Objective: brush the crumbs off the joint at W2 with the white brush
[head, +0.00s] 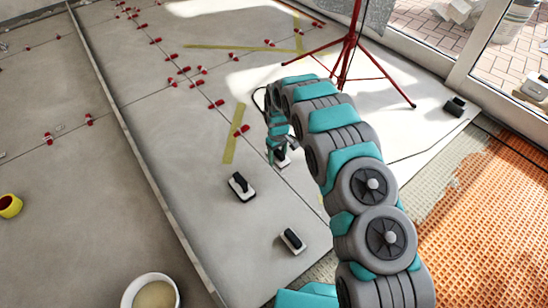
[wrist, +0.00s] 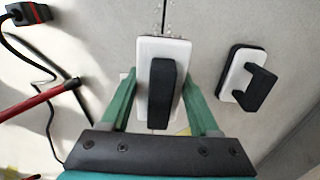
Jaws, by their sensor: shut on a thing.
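My gripper (wrist: 160,105) is shut on the white brush (wrist: 144,80), a pale block with a black grip along its top, which lies between the two green fingers. In the head view my gripper (head: 276,152) is low over the tiles, and part of the brush (head: 282,159) shows beside it. In the wrist view a tile joint runs away beyond the brush, with small pale crumbs (wrist: 168,27) on it just past the brush's far end. The brush hides the joint beneath it. I cannot read a W2 mark in either view.
A similar black-handled white block (wrist: 247,78) lies right of my gripper; two such blocks (head: 241,187) (head: 291,241) lie nearer in the head view. A red tripod (head: 347,60), red clips (head: 241,130), yellow tape (head: 233,135) and a white bucket (head: 133,287) stand or lie around.

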